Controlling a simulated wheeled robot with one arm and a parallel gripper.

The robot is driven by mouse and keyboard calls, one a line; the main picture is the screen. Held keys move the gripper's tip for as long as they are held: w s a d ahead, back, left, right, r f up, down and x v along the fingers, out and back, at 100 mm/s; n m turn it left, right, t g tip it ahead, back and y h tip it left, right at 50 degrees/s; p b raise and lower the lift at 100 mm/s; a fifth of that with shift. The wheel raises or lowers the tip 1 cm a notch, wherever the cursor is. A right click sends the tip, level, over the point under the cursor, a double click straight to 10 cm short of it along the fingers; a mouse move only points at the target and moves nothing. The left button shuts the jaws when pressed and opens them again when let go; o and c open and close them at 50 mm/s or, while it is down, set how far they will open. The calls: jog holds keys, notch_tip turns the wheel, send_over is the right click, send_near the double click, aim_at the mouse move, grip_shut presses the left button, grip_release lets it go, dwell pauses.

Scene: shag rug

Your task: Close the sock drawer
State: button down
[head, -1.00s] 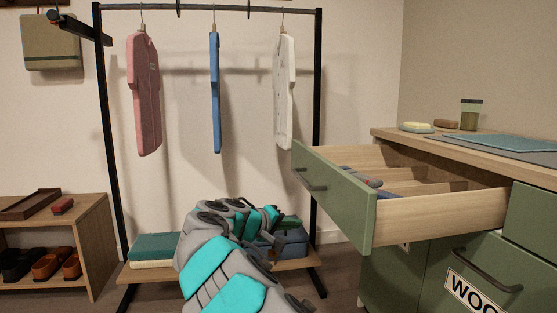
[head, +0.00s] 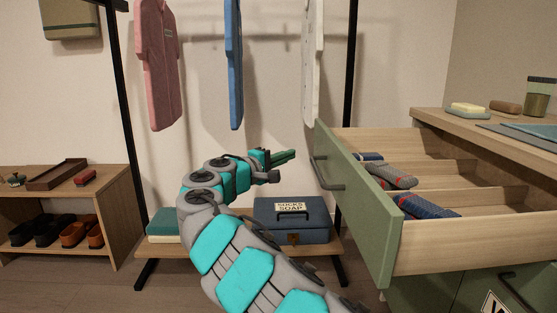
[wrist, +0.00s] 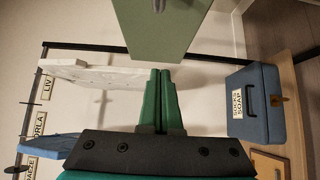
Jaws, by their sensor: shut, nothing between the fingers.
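The sock drawer (head: 450,243) is pulled far out of the green cabinet at the right of the head view. Its green front (head: 360,200) has a dark bar handle (head: 328,172). Several rolled socks (head: 428,206) lie in its divided compartments. My gripper (head: 290,156) is shut and empty, just left of the drawer front and apart from it, with green fingers pointing right. In the wrist view my gripper (wrist: 159,90) points toward a green panel (wrist: 160,25), which looks like the drawer front.
A blue box labelled "SOCKS SOAP" (head: 293,219) sits on the rack's low shelf below my gripper. Hanging shirts (head: 158,65) are behind. A wooden shoe shelf (head: 110,211) stands at left.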

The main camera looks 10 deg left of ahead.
aim_at(319, 149)
jog(key=shift+w+d+b, duration=0.25)
jog(key=shift+w+d, duration=0.9)
jog(key=shift+d, duration=0.3)
jog(key=shift+w+d+b, duration=0.2)
jog(key=shift+w+d, duration=0.9)
jog(key=shift+d, duration=0.35)
